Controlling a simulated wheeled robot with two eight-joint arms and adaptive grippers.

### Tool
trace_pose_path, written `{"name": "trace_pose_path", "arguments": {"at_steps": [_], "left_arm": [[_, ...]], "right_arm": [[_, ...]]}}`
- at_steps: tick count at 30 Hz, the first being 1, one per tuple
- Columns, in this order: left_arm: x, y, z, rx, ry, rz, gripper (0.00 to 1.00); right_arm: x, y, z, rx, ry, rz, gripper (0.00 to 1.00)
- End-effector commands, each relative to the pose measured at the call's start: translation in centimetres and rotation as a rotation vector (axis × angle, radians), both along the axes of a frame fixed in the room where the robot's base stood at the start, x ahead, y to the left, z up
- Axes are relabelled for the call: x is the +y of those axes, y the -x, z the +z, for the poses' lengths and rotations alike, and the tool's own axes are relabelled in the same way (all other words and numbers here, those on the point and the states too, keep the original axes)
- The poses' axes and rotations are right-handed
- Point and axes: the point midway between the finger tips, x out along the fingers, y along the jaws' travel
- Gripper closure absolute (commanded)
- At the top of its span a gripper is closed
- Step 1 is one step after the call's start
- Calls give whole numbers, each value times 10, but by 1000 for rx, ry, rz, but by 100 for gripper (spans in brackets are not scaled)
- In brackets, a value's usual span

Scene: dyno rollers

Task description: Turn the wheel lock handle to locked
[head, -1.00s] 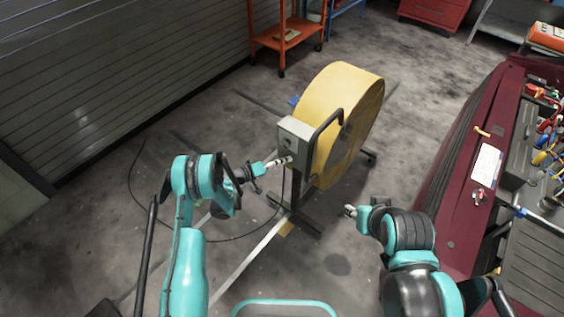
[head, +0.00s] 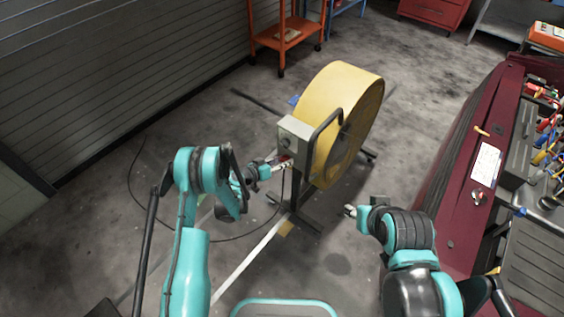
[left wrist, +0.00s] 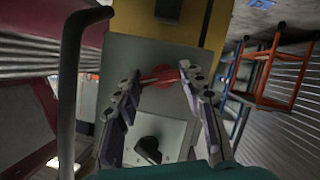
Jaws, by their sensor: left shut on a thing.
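A grey box (head: 294,131) is fixed to the side of a large yellow drum (head: 346,88). In the left wrist view, a red handle (left wrist: 158,77) sticks out from the face of the grey box (left wrist: 125,55). My left gripper (head: 285,162) is at the lower front of the box. In the left wrist view, its fingers (left wrist: 160,76) are closed on the red handle from both sides, hiding its ends. I cannot read whether it is at a locked mark. My right gripper (head: 350,211) is apart from the drum; its jaw gap is too small to judge.
A black knob (left wrist: 148,150) sits on a pale panel below the handle. A dark tube frame (head: 327,125) runs beside the box. An orange cart (head: 288,38) stands behind.

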Motion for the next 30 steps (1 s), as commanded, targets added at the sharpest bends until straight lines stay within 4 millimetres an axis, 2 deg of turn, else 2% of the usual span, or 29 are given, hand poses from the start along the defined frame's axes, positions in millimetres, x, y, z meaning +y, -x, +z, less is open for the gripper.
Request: {"name": "trace_pose_path", "arguments": {"at_steps": [19,20,22,30], "left_arm": [[-1,-1,0,-38,-51,1,89],[-1,-1,0,-38,-51,1,57],[-1,0,0,-38,-51,1,39],[0,0,0,-38,-51,0,39]], "right_arm": [[0,0,0,0,0,0,60],[0,0,0,0,0,0,60],[0,0,0,0,0,0,60],[0,0,0,0,0,0,60]]}}
